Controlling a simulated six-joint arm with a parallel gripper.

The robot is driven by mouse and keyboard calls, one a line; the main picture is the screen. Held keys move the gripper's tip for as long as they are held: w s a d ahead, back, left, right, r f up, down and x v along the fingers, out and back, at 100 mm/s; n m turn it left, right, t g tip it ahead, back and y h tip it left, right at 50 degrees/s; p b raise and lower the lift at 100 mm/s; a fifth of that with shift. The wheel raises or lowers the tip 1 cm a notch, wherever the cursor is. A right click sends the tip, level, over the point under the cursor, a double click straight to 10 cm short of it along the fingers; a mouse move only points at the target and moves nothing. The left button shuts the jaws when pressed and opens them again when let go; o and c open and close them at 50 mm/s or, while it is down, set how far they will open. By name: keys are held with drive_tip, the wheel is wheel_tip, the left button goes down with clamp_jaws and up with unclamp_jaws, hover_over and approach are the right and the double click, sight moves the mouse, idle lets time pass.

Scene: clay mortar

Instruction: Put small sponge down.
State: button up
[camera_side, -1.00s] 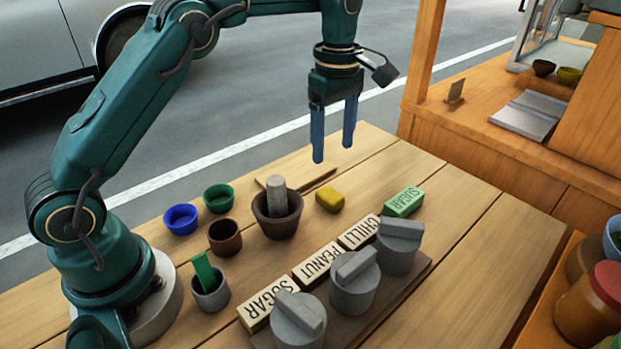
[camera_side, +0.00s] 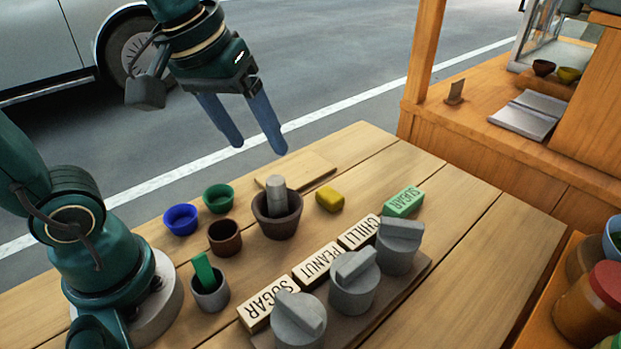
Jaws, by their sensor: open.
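The small yellow sponge (camera_side: 329,199) lies on the wooden table, right of the clay mortar (camera_side: 278,222) and apart from it. A grey pestle (camera_side: 276,190) stands in the mortar. My gripper (camera_side: 260,148) is open and empty. In the picture it is above the back of the table, up and to the left of the sponge, with its blue fingers pointing down and to the right.
Blue (camera_side: 181,219), green (camera_side: 218,198) and brown (camera_side: 225,237) bowls stand left of the mortar. A thin board (camera_side: 310,166) lies behind it. Lidded grey jars (camera_side: 354,284) with name blocks stand in front. The table's right side is clear.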

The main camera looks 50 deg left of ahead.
drive_tip(key=s+f+m+t, duration=0.1)
drive_tip(key=s+f+m, duration=0.2)
drive_tip(key=s+m, duration=0.1)
drive_tip(key=shift+s+f+m, duration=0.35)
drive_tip(key=shift+s+m, duration=0.05)
drive_tip(key=shift+s, duration=0.5)
